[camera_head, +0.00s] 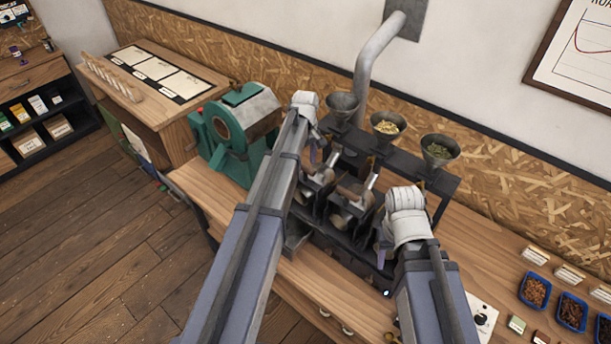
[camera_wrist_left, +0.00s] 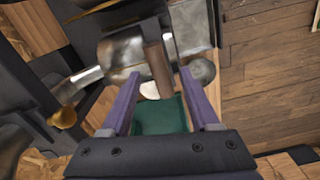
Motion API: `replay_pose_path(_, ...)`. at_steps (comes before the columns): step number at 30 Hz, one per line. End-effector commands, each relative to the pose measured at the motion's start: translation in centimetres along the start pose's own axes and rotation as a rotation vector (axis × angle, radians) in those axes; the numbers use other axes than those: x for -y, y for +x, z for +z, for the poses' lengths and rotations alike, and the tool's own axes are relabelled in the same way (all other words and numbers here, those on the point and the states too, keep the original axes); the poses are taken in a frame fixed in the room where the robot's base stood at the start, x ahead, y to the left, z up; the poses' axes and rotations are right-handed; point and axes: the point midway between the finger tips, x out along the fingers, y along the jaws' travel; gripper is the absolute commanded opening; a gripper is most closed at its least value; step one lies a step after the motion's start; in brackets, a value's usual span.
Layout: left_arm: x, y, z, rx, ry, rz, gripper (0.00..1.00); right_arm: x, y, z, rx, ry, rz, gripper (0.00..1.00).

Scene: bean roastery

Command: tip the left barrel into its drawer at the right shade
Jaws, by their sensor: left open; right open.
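The left barrel (camera_head: 318,177) is a small metal drum in the dark roaster stand, partly hidden by my left arm. In the left wrist view the metal drum (camera_wrist_left: 123,52) shows with a brown wooden handle (camera_wrist_left: 157,68). My left gripper (camera_wrist_left: 160,74) is open, with its purple fingers on either side of the handle. In the head view my left gripper (camera_head: 318,158) is at the left barrel. A grey metal drawer or tray (camera_head: 296,241) shows below it, mostly hidden. The shade of the beans inside is not visible. My right gripper (camera_head: 384,240) is open at the stand's right side, partly hidden.
Three funnels stand above the barrels: left (camera_head: 342,106), middle (camera_head: 388,127) with pale beans, right (camera_head: 438,150) with greenish beans. A green machine (camera_head: 232,136) stands left of the stand. Blue trays of brown beans (camera_head: 535,292) sit at the bench's right.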

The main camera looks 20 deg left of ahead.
Motion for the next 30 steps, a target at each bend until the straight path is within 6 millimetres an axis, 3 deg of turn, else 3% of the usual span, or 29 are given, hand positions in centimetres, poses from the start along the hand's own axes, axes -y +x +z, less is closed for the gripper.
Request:
replay_pose_path(1,0.0,1.4,0.0,0.000,0.000,0.000,0.62,0.1,1.4,-0.1,0.000,-0.002,0.000,0.50)
replay_pose_path(9,0.0,4.5,0.0,0.000,0.001,0.000,0.62,0.4,4.4,-0.3,-0.002,-0.006,0.001,0.50)
replay_pose_path(21,0.0,4.8,0.0,0.000,0.001,0.000,0.61,0.4,4.8,-0.3,-0.002,-0.005,0.001,0.50)
replay_pose_path(30,0.0,4.8,0.0,0.000,0.001,0.000,0.27,0.4,4.8,-0.3,-0.002,-0.005,0.001,0.50)
